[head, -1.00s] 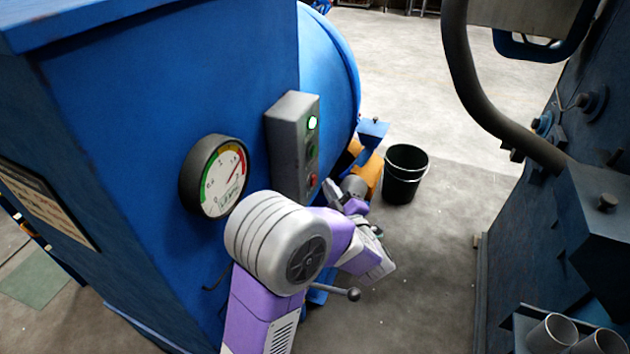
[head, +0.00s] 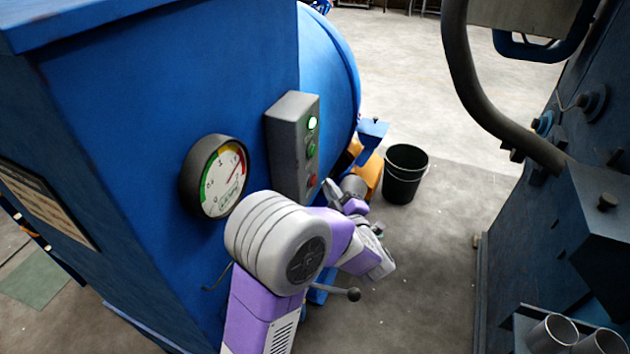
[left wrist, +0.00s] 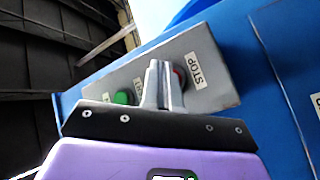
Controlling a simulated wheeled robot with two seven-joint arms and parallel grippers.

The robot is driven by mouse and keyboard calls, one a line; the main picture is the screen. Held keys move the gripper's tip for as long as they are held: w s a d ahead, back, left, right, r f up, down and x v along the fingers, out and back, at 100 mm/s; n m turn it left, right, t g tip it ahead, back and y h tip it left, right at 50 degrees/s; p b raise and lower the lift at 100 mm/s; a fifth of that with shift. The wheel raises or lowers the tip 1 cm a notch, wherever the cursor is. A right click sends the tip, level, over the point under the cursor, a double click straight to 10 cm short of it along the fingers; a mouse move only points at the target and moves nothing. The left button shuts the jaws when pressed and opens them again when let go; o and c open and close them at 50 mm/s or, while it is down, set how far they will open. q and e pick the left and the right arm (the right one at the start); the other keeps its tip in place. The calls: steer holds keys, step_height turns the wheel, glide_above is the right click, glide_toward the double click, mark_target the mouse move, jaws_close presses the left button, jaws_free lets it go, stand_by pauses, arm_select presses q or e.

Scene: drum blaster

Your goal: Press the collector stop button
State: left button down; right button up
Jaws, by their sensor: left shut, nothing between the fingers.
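A grey control box (head: 288,150) is fixed to the blue collector wall. It carries a lit green lamp (head: 313,123), a green button (head: 311,150) and a red button (head: 312,181) at the bottom. In the left wrist view the red stop button (left wrist: 181,77) is beside a STOP label (left wrist: 194,69), partly hidden behind my fingers; the green button (left wrist: 124,97) shows left of them. My left gripper (head: 327,186) is close to the box's lower end. Its fingers (left wrist: 163,66) are shut and empty at the red button; contact cannot be told. My right gripper is out of view.
A round gauge (head: 216,177) sticks out of the collector wall, left of the box. A black bucket (head: 404,176) stands on the floor beyond my arm. Dark blue machinery (head: 590,225) with a thick hose (head: 470,85) stands at right. Open floor lies between.

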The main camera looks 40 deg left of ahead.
arm_select(q)
steer(key=shift+a, duration=0.15)
steer(key=shift+s+a, duration=0.1)
steer(key=shift+a, duration=0.2)
steer(key=shift+s+a, duration=0.15)
steer(key=shift+a, duration=0.3)
stand_by(0.9)
steer(key=shift+d, duration=0.1)
steer(key=shift+w+d, duration=0.2)
steer(key=shift+d, duration=0.55)
steer(key=shift+d, duration=0.1)
steer(key=d, duration=0.2)
steer(key=w+d, duration=0.1)
steer(key=d, duration=0.1)
steer(key=shift+w+d+b, duration=0.1)
steer(key=shift+d+b, duration=0.25)
stand_by(0.7)
